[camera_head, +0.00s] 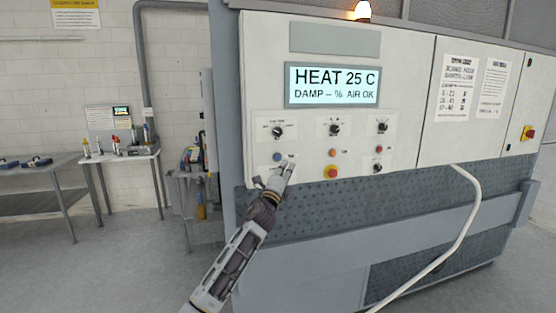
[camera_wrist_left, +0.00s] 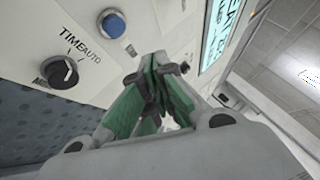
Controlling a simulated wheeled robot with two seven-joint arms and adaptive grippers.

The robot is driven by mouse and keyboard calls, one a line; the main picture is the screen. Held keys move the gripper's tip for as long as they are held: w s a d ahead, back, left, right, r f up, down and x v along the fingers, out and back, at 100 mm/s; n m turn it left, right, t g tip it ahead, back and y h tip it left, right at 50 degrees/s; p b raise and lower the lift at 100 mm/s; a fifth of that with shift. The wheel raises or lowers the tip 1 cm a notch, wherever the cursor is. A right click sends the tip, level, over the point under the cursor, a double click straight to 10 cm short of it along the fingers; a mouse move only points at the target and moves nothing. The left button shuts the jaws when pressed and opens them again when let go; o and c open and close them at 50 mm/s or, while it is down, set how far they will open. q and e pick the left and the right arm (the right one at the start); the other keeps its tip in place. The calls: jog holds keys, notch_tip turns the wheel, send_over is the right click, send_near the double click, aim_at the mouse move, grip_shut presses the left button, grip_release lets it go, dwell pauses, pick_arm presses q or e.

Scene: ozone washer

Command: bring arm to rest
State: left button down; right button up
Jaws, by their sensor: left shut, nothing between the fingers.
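My left arm comes in from the lower left in the head view, and my left gripper (camera_head: 288,163) is in front of the lower left of the control panel (camera_head: 408,75), just right of a blue button (camera_head: 277,157). The fingers are shut and empty. In the left wrist view the closed green-lined fingers (camera_wrist_left: 158,75) point toward the panel side, with the blue button (camera_wrist_left: 112,23) and a black knob marked TIME AUTO (camera_wrist_left: 62,72) to their left. I cannot tell whether the fingertips touch the panel. My right gripper is not in view.
The display (camera_head: 333,85) reads HEAT 25 C. A white hose (camera_head: 467,220) hangs at the right. A small table (camera_head: 122,156) stands left.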

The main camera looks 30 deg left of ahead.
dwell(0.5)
pick_arm(q)
notch_tip(320, 180, down, 33)
jog(key=w+n+g+h, duration=0.1)
jog(key=n+g, duration=0.4)
jog(key=g, duration=0.1)
jog(key=s+d+f+n+g+h, duration=0.1)
jog(key=s+d+f+n+g, duration=0.1)
jog(key=s+f, duration=0.8)
jog(key=s+d+f+n+g, duration=0.2)
jog(key=s+d+f+g, duration=0.15)
jog(key=f, duration=1.35)
jog(key=s+d+f+n+g+h, duration=0.1)
jog(key=s+d+f+n+g, duration=0.1)
jog(key=s+f, duration=0.85)
jog(key=s+d+f+n+g, duration=0.2)
jog(key=s+d+f+g, duration=0.1)
jog(key=s+f, duration=1)
jog(key=s+d+f+n+g, duration=0.1)
jog(key=s+f, duration=0.3)
jog(key=s, duration=0.6)
jog(key=s+d+f+n+g, duration=0.2)
jog(key=s+d+f, duration=0.1)
jog(key=s, duration=0.7)
jog(key=s+d+f+n+g+h, duration=0.1)
jog(key=s+d+f+g, duration=0.1)
jog(key=s, duration=0.9)
notch_tip(320, 180, down, 3)
jog(key=shift+d+r, duration=0.15)
jog(key=shift+d, duration=0.6)
